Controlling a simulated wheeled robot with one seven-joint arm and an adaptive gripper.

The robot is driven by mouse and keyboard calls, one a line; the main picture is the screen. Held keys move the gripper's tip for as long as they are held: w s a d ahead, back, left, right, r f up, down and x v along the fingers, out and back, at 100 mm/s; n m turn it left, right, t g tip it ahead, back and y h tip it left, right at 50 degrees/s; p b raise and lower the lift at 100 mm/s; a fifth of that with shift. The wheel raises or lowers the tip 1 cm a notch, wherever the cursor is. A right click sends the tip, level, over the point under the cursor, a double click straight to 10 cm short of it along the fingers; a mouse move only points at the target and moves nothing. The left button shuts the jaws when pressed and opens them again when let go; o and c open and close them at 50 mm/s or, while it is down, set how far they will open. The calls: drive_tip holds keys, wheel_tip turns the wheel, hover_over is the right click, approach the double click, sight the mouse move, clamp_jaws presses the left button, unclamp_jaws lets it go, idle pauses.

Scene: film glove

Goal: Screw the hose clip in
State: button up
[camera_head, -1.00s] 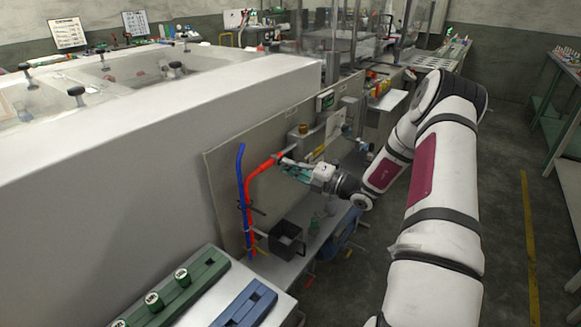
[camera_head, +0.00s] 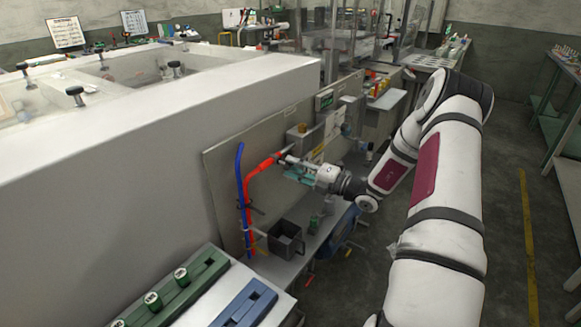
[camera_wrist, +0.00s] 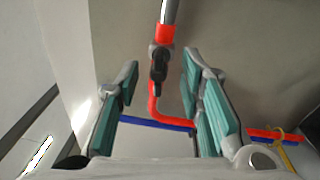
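The hose clip (camera_wrist: 158,64) is a small dark piece on the red hose (camera_wrist: 153,105) in the wrist view, just below the hose's upper end. A grey metal pipe (camera_wrist: 170,12) meets that end. My gripper (camera_wrist: 162,75) is open, with one teal-padded finger on each side of the clip and visible gaps between. In the head view my gripper (camera_head: 290,168) is by the upper end of the red hose (camera_head: 250,185), in front of the upright panel. The clip is too small to make out there. The clip's screw cannot be clearly seen.
A blue hose (camera_head: 241,185) runs beside the red one on the grey panel (camera_head: 222,170). A black open box (camera_head: 286,239) stands on the shelf below my gripper. A white machine housing (camera_head: 130,170) fills the left.

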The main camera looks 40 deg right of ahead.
drive_tip(key=v, duration=1)
drive_tip(key=shift+s, duration=0.2)
drive_tip(key=shift+f, duration=0.1)
drive_tip(key=w+a+n+b, duration=0.1)
drive_tip(key=w+n, duration=0.2)
drive_tip(key=w+a+n+b, duration=0.1)
drive_tip(key=w+a+n, duration=0.1)
drive_tip(key=w+n, duration=0.1)
drive_tip(key=w+a+n+b, duration=0.1)
drive_tip(key=w+n, duration=0.1)
drive_tip(key=w, duration=0.1)
drive_tip(key=shift+w+a+r+n, duration=0.2)
drive_tip(key=shift+w+r+n, duration=0.2)
